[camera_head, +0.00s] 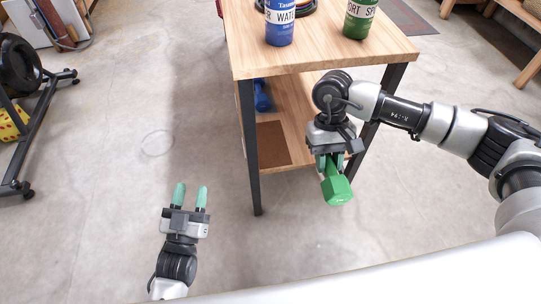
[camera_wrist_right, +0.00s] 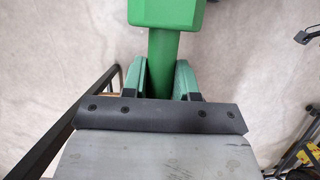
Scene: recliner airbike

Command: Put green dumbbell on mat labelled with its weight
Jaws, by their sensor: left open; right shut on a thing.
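The green dumbbell (camera_head: 337,188) is held in my right gripper (camera_head: 329,160), in front of the wooden table. In the right wrist view my right gripper (camera_wrist_right: 160,78) is shut on the dumbbell's handle, and one green head (camera_wrist_right: 166,12) shows at the top edge. The other head is hidden. My left gripper (camera_head: 190,193) is open and empty above the bare floor. A brown mat (camera_head: 271,143) lies on the table's lower shelf. No label can be read on it from here.
The wooden table (camera_head: 330,52) has dark legs and a lower shelf (camera_head: 300,108). A blue bottle (camera_head: 280,22) and a green bottle (camera_head: 358,18) stand on top. A blue dumbbell (camera_head: 262,96) is on the lower shelf. The floor at left is mostly clear.

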